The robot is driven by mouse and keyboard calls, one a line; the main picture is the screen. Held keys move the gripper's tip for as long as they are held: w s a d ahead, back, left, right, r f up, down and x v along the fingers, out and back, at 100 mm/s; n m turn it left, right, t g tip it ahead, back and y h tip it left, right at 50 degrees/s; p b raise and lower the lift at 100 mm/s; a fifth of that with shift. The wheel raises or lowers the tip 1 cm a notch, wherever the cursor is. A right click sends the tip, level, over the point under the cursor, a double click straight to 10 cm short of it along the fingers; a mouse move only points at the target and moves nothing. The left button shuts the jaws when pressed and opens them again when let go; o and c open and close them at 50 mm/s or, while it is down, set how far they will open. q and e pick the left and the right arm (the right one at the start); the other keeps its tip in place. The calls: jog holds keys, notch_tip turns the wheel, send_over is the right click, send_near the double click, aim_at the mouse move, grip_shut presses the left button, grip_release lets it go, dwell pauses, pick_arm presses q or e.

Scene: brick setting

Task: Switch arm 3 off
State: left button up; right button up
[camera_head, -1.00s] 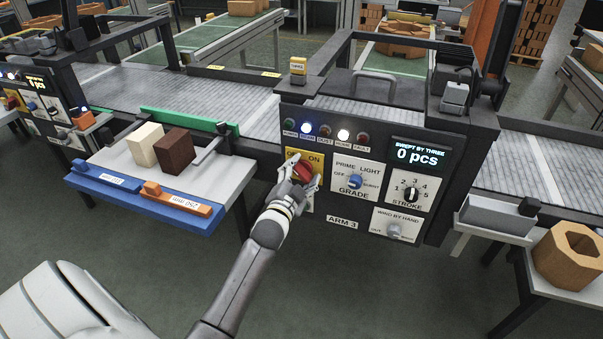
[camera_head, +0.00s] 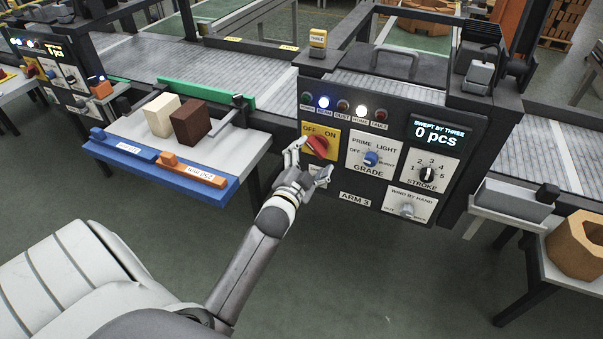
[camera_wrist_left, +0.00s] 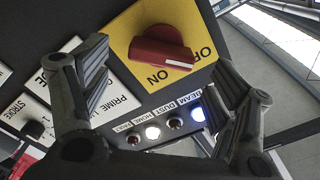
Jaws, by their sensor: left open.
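The arm 3 panel (camera_head: 352,205) carries a yellow OFF/ON plate (camera_head: 333,140) with a red rotary knob (camera_head: 317,146). The knob is slanted, its upper-left end toward OFF. In the left wrist view the knob (camera_wrist_left: 160,47) has a white mark on the end nearer OFF. My left gripper (camera_head: 308,166) is open and empty just below and in front of the knob, apart from it. In the left wrist view its fingers stand wide to either side, with the knob beyond them. My right gripper is not in view.
The grade knob (camera_head: 371,159), stroke dial (camera_head: 427,174) and wind-by-hand knob (camera_head: 406,210) sit close to the right. The beam lamp (camera_head: 323,102) and home lamp (camera_head: 361,110) are lit. A tray table (camera_head: 232,150) with a cream block (camera_head: 162,115) and brown block (camera_head: 190,121) stands left.

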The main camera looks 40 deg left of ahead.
pick_arm(q)
jog(key=v, duration=0.8)
jog(key=shift+a, duration=0.1)
